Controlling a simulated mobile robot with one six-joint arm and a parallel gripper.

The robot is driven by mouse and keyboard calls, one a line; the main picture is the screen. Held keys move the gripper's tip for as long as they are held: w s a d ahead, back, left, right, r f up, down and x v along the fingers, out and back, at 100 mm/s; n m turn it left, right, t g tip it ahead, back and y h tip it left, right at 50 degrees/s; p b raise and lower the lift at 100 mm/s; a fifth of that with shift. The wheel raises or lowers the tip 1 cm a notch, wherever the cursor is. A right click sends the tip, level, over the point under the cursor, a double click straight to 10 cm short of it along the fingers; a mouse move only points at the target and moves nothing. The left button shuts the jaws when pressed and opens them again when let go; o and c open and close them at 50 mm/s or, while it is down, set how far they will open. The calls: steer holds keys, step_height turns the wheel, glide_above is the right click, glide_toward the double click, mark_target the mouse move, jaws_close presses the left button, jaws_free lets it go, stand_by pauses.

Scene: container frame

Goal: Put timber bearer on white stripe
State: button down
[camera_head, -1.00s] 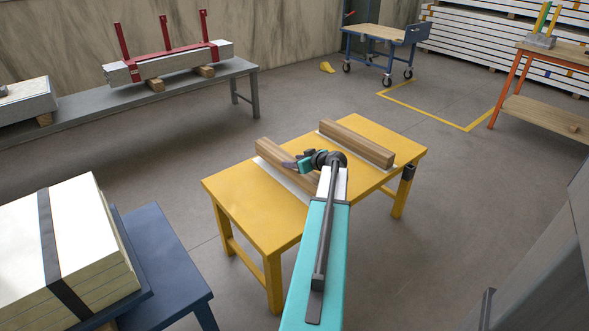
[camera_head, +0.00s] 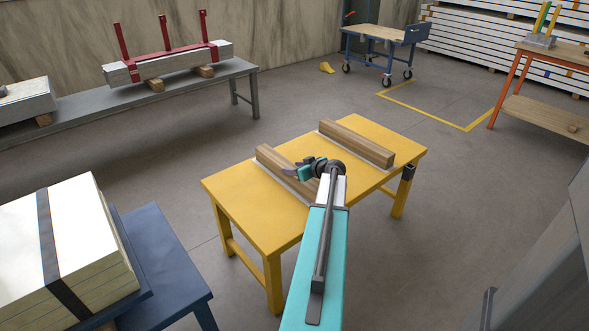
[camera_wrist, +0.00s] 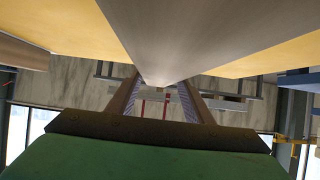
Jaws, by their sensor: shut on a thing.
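A brown timber bearer (camera_head: 273,158) lies lengthwise over the left white stripe (camera_head: 291,188) on the yellow table. A thin strip of the stripe shows along its near left side. My gripper (camera_head: 295,172) is at the middle of this bearer and shut on it. The gripper and arm hide part of its near end. In the wrist view the bearer (camera_wrist: 190,30) fills the upper middle, between the fingers. I cannot tell whether its underside touches the stripe. A second timber bearer (camera_head: 356,141) lies on the right white stripe (camera_head: 322,137).
The yellow table top (camera_head: 240,195) is clear left of the held bearer. A blue table (camera_head: 165,265) with strapped white panels (camera_head: 85,245) stands at lower left. A grey bench (camera_head: 110,110) with a red-clamped beam (camera_head: 180,60) stands behind. Open floor surrounds the table.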

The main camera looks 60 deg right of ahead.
steer(key=c, duration=0.9)
jaws_free()
step_height(320, 180, up, 5)
glide_above(312, 183)
steer(key=shift+w+r, duration=0.2)
steer(key=shift+w, duration=0.25)
steer(key=shift+s+a+r, duration=0.1)
steer(key=shift+s+r, duration=0.1)
steer(key=shift+s, duration=0.2)
steer(key=shift+s, duration=0.1)
